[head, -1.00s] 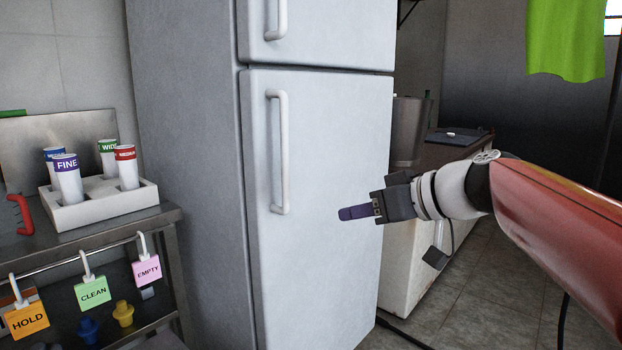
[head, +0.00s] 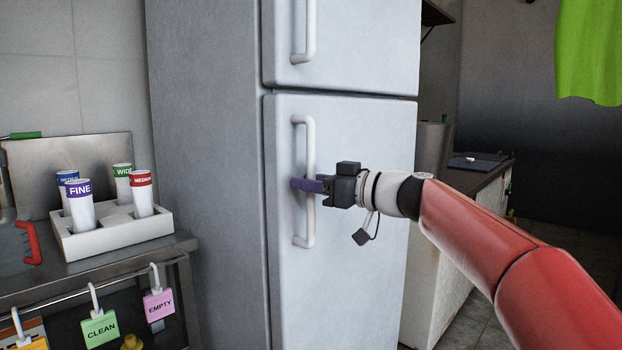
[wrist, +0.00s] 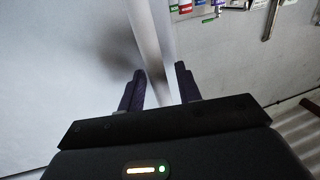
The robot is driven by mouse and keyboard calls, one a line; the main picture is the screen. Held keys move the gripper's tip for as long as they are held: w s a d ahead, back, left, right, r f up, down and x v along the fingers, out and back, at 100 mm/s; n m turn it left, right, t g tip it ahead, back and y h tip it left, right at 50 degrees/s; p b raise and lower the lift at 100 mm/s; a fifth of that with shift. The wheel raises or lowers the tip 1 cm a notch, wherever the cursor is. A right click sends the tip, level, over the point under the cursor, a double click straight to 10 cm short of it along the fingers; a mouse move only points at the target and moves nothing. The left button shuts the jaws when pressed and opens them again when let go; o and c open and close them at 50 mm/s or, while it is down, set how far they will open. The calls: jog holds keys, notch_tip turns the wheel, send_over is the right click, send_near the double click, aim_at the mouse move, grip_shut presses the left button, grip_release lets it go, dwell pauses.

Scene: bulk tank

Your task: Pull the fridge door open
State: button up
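The fridge's lower door (head: 350,260) is pale grey and looks shut. Its white vertical bar handle (head: 303,135) is near the door's left edge. My gripper (head: 302,185) is at mid-height of this handle, its purple fingers level and reaching past the bar. In the wrist view the handle (wrist: 150,45) runs between the two purple fingers of my gripper (wrist: 160,88), one on each side. The fingers look apart, with a gap showing at least on the left. The head view does not show whether they touch the bar.
The upper fridge door (head: 350,45) with its own handle is above. A steel bench (head: 120,255) with a white rack (head: 110,232) of labelled tubes stands to the left. A counter (head: 470,185) is right of the fridge. Floor shows at lower right.

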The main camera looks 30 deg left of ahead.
grip_shut()
dwell(0.4)
